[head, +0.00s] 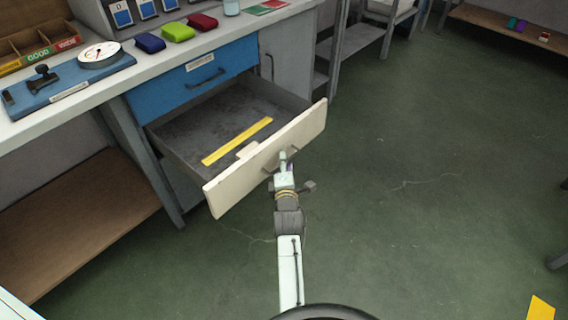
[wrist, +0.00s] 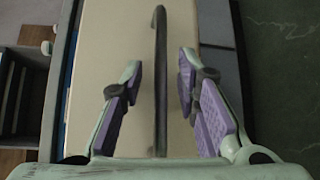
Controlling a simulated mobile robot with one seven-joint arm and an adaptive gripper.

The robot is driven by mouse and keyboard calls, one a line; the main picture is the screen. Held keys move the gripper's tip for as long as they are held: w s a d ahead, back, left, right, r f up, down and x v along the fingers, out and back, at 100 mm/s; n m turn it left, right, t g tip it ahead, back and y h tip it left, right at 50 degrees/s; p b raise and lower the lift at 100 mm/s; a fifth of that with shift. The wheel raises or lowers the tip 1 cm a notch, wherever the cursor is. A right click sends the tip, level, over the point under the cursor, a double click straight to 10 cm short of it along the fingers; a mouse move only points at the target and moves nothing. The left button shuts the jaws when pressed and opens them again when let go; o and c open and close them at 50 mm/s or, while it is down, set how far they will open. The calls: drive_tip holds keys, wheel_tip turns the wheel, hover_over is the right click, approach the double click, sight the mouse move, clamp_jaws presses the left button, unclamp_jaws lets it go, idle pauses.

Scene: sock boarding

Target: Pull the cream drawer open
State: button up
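The cream drawer (head: 305,132) stands pulled well out below the blue drawer (head: 190,82), its grey inside showing. A yellow ruler (head: 237,141) lies in it. My gripper (head: 284,160) is at the drawer's front, by its dark handle (head: 269,170), partly hidden by the gripper in the head view. In the wrist view the dark handle (wrist: 160,50) runs upright in the picture, across the cream front (wrist: 112,45). The purple-padded fingers of my gripper (wrist: 160,78) are open on either side of the handle, with a gap on both sides.
The grey worktop (head: 135,70) above carries a blue board with a dial (head: 100,55), an open wooden sorting box (head: 38,40) and several coloured packs (head: 178,31). A wooden lower shelf (head: 85,235) is at the left. The green floor (head: 430,180) right of the drawer is clear.

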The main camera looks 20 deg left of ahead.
drive_tip(key=shift+s, duration=0.1)
drive_tip(key=v, duration=0.7)
drive_tip(key=shift+d, duration=0.15)
drive_tip(key=shift+s, duration=0.15)
